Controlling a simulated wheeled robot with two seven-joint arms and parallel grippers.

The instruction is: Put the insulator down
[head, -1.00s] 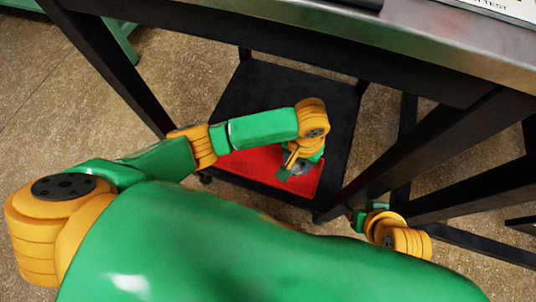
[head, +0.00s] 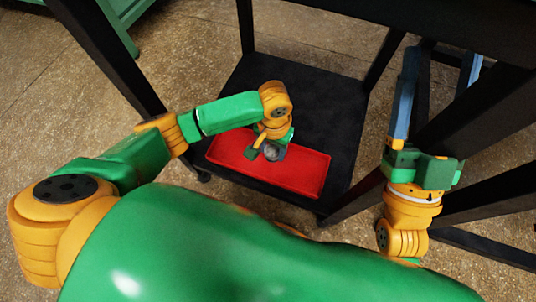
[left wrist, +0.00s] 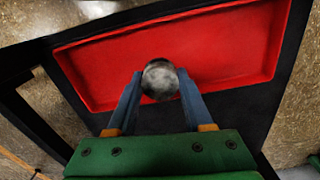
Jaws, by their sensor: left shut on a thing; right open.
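The insulator (head: 273,153) is a small grey, round-ended piece. In the left wrist view the insulator (left wrist: 160,78) sits between the blue fingertips of my left gripper (left wrist: 158,88), which is shut on it. In the head view my left gripper (head: 266,152) is over the red tray (head: 305,177), and its fingers are mostly hidden by the wrist. The wrist view shows the red tray (left wrist: 215,50) behind the insulator; I cannot tell whether they touch. My right gripper (head: 440,62) is open and empty, its blue fingers wide apart at the right.
The tray lies on the black lower shelf (head: 318,110) of a dark-framed table or cart. A black leg (head: 110,70) stands at the left, and dark bars (head: 480,120) cross at the right near my right gripper. The rest of the tray looks empty.

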